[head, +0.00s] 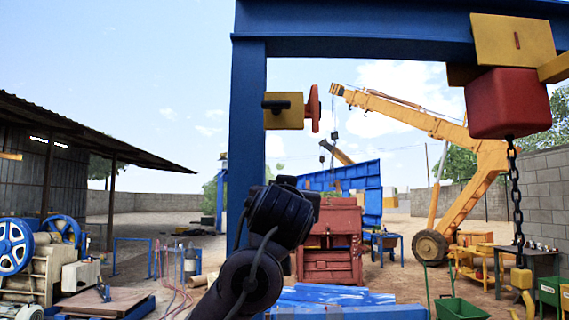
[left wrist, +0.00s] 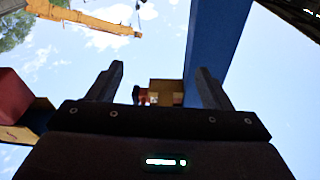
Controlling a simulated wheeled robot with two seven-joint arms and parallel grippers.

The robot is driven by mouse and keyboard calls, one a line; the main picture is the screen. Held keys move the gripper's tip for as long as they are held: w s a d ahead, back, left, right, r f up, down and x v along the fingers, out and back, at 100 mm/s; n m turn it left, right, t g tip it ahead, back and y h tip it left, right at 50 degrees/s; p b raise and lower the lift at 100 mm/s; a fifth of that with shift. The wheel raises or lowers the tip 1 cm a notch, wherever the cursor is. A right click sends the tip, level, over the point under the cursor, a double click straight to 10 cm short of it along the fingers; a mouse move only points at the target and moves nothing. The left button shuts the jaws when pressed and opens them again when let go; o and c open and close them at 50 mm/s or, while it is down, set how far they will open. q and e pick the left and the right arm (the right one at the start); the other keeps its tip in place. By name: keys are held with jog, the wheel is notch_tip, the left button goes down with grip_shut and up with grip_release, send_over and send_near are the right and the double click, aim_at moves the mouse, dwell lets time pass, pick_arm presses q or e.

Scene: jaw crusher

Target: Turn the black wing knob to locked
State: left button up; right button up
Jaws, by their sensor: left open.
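The black wing knob (head: 277,104) lies roughly level on the front of a yellow box (head: 290,118) fixed to the blue post. A red disc-shaped handle (head: 313,108) sticks out on the box's right side. My left arm comes up from below in the head view, its wrist below the box; the fingers are not clear there. In the left wrist view my left gripper (left wrist: 160,70) is open and empty. The yellow box (left wrist: 166,88) shows beyond and between its fingers, apart from them; the knob is too small to make out there. My right gripper is not in view.
The blue post (head: 247,150) and overhead beam (head: 350,28) frame the box. A red hoist block (head: 507,103) with a hanging chain (head: 516,190) is at the right. A red machine (head: 332,240) stands behind my arm. Open air surrounds the box's right side.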

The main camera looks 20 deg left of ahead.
aim_at(276, 106)
pick_arm(q)
jog(key=s+d+r+n+t+y, duration=0.1)
jog(key=s+r+n+t+y, duration=0.1)
jog(key=s+r, duration=1.05)
jog(key=p+x, duration=0.2)
jog(key=x, duration=0.1)
jog(key=r+p+x, duration=0.1)
jog(key=p+x, duration=0.2)
jog(key=x, duration=0.1)
jog(key=shift+d+r, duration=0.15)
jog(key=shift+d, duration=0.05)
jog(key=shift+w+a, duration=0.15)
jog(key=shift+w, duration=0.4)
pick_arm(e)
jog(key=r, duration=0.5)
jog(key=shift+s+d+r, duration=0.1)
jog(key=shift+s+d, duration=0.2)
pick_arm(q)
jog(key=shift+w, duration=0.1)
jog(key=c, duration=1)
